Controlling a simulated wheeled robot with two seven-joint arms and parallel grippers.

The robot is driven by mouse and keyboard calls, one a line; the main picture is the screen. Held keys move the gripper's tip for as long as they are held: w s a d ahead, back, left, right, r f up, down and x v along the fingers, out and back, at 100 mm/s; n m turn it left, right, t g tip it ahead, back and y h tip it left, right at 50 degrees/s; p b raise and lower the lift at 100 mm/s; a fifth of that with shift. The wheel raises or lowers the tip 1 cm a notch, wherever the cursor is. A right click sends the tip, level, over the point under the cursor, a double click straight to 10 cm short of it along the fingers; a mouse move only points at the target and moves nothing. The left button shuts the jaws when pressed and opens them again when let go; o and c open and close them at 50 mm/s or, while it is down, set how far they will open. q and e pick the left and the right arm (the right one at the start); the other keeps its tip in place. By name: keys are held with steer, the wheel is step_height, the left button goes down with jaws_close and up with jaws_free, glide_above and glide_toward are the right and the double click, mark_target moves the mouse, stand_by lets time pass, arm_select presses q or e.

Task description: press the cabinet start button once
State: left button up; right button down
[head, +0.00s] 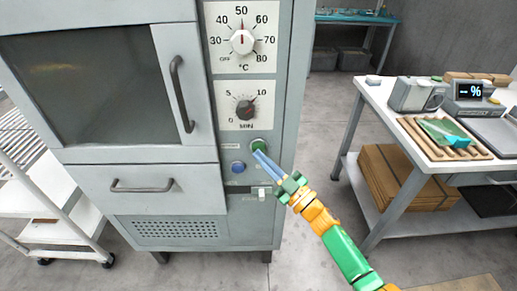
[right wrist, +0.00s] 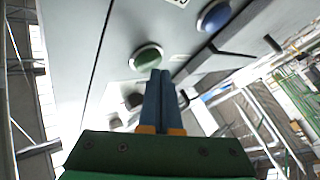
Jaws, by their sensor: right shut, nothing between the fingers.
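The grey cabinet (head: 180,185) stands at the left of the head view. A green button (head: 258,145) sits on its control panel, under the MIN dial. A blue button (head: 238,167) sits lower and to its left. My right gripper (head: 258,155) is shut, with its blue fingers together and empty. Its tips are at the lower edge of the green button in the head view. In the right wrist view the fingertips (right wrist: 160,72) appear just below the green button (right wrist: 147,57), and the blue button (right wrist: 214,15) is up and to the right. I cannot tell whether the tips touch the button. My left gripper is out of view.
The °C dial (head: 242,42) and MIN dial (head: 245,109) are above the buttons. A small white switch (head: 262,193) is below them. A table (head: 372,95) with a scale and a wooden rack stands at the right. A white cart (head: 50,230) is at the left.

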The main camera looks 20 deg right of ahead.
steer(key=shift+w+d+b, duration=0.15)
steer(key=shift+w+b, duration=0.25)
steer(key=shift+w, duration=0.1)
stand_by(0.5)
steer(key=shift+s+r, duration=0.1)
steer(key=shift+s, duration=0.05)
steer(key=shift+s+a+p, duration=0.25)
steer(key=shift+s+p, duration=0.4)
steer(key=shift+s, duration=0.1)
steer(key=s+p, duration=0.1)
steer(key=s, duration=0.1)
steer(key=s+a+p, duration=0.1)
steer(key=s+p, duration=0.1)
steer(key=shift+s+a, duration=0.2)
steer(key=shift+s, duration=0.2)
